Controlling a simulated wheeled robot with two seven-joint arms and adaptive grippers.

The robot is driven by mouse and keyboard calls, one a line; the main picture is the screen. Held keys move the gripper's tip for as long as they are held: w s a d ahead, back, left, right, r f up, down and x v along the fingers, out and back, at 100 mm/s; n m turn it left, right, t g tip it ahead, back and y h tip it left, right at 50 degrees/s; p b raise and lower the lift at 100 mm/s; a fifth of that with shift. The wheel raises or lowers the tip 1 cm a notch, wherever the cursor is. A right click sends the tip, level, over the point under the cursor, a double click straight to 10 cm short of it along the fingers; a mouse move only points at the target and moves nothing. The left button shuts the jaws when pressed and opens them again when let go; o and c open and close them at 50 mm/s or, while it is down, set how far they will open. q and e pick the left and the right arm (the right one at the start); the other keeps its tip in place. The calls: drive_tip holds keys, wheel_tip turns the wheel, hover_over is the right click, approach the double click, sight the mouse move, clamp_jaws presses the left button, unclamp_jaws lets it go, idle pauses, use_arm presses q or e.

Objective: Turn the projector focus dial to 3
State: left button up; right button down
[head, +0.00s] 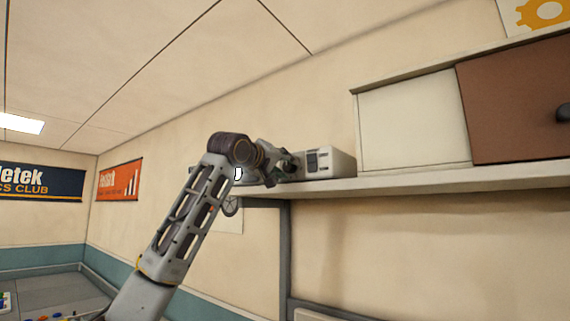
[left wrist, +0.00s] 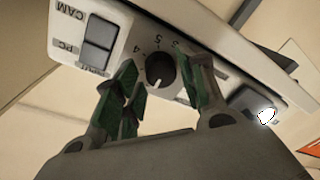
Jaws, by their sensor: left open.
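The projector (head: 342,163) is a pale box with dark buttons on the wall shelf in the head view. In the left wrist view, its panel (left wrist: 208,50) appears tilted, with printing upside down. The focus dial (left wrist: 161,71) is a dark round knob with a white mark on its lower-left side. A 4 and a 5 are readable above it; the number at the mark is hidden or unclear. My left gripper (left wrist: 163,88) is open, its green-padded fingers on either side of the dial. I cannot tell whether they touch it. It also shows at the projector's left in the head view (head: 291,163). My right gripper is not in view.
Dark switches (left wrist: 98,41) marked CAM and PC lie left of the dial in the left wrist view. The shelf (head: 400,183) runs along the wall. A cabinet with a white panel (head: 412,122) and a brown door (head: 515,100) stands right of the projector.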

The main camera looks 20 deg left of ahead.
use_arm(q)
drive_tip(key=shift+w, duration=0.35)
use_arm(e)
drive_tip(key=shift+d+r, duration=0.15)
use_arm(q)
drive_tip(key=c, duration=0.6)
drive_tip(key=shift+c, duration=0.8)
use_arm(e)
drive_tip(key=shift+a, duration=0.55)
use_arm(q)
drive_tip(key=shift+m+p, duration=0.3)
drive_tip(key=shift+m, duration=0.1)
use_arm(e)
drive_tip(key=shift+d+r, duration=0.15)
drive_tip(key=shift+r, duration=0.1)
use_arm(q)
drive_tip(key=m+p, duration=0.1)
drive_tip(key=m, duration=0.2)
drive_tip(key=m+p, duration=0.2)
drive_tip(key=m, duration=0.2)
drive_tip(key=shift+f+t, duration=0.1)
drive_tip(key=shift+t, duration=0.2)
drive_tip(key=shift+m+h+p, duration=0.4)
drive_tip(key=shift+m+p, duration=0.2)
drive_tip(key=shift+m, duration=0.5)
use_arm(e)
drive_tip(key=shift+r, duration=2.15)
use_arm(q)
drive_tip(key=shift+f, duration=0.1)
